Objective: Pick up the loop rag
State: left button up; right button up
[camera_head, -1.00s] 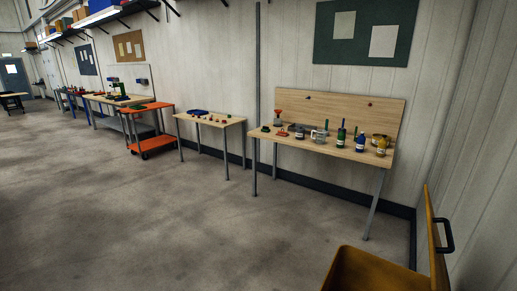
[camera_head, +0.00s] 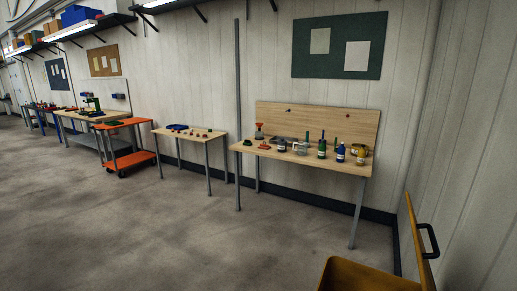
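I cannot make out the loop rag for certain in the head view. The wooden workbench (camera_head: 258,154) with a backboard holds several bottles, tools and small items too small to tell apart. Among them are a blue bottle (camera_head: 340,153), a yellow bottle (camera_head: 361,157) and small red things (camera_head: 264,146) at the left end. A smaller wooden table (camera_head: 190,147) to its left holds a dark blue tray (camera_head: 178,127) and several small pieces. Neither of my grippers shows.
An orange wheeled cart (camera_head: 133,160) and more benches stand farther left along the wall. A yellow-orange open bin (camera_head: 365,275) with a raised lid (camera_head: 417,245) is at the front right. A grey post (camera_head: 238,100) stands by the workbench. The concrete floor (camera_head: 130,235) is clear.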

aim_at(262, 146)
jog(key=i+j+u, duration=0.4)
jog(key=i+j, duration=0.95)
jog(key=i+z, duration=0.35)
jog(key=i, duration=0.2)
jog(key=i+j+z, duration=0.1)
jog(key=i+z, duration=0.3)
jog(key=i+j+z, duration=0.35)
jog(key=i, duration=0.25)
jog(key=i+l, duration=0.15)
jog(key=i, duration=0.4)
jog(key=i+l+u, duration=0.1)
jog(key=i, duration=0.4)
jog(key=i+l, duration=0.2)
jog(key=i, duration=0.35)
jog(key=i+l+u, duration=0.1)
jog(key=i, duration=0.4)
jog(key=i+l, duration=0.35)
jog(key=i, duration=0.2)
